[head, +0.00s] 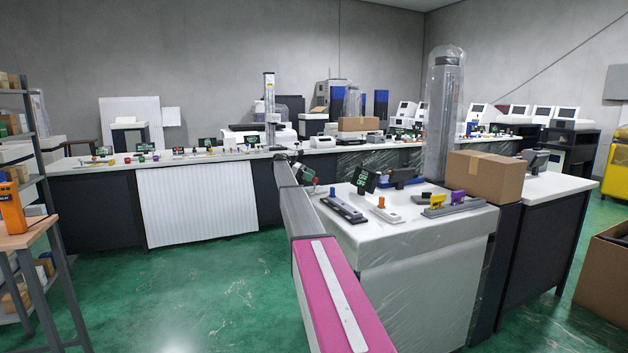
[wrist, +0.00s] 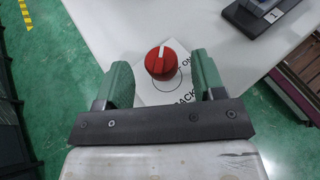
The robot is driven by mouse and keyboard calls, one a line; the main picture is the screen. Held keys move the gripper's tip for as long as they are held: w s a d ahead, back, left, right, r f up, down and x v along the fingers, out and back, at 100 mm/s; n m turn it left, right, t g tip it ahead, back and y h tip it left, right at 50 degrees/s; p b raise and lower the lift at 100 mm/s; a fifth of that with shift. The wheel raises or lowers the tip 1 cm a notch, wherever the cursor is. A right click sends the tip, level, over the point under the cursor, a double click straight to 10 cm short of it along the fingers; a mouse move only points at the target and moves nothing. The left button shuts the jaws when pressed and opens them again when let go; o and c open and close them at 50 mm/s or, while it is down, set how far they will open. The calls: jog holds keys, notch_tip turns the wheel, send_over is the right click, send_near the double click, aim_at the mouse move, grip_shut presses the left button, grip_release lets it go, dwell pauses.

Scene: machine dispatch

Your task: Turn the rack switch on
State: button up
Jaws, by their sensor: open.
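The rack switch is a round red knob (wrist: 161,62) with a white pointer line, seen in the wrist view. It sits on a white label (wrist: 160,97) with a printed circle and partly hidden text; "ON" shows to its right and "ACK" below. The pointer runs toward the top of the picture. My gripper (wrist: 162,78) is open, with one green finger on each side of the knob and visible gaps between. In the head view my gripper (head: 306,175) is at the left corner of the near white counter; the knob cannot be made out clearly there.
The near counter (head: 415,237) holds several small devices, a dark display (head: 365,180) close to my gripper, and a cardboard box (head: 485,176). A long counter (head: 110,162) with more devices runs behind. Green floor (head: 200,290) is clear at the left.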

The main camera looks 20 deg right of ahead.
jog(key=v, duration=0.7)
jog(key=shift+a, duration=0.3)
jog(key=shift+w, duration=0.1)
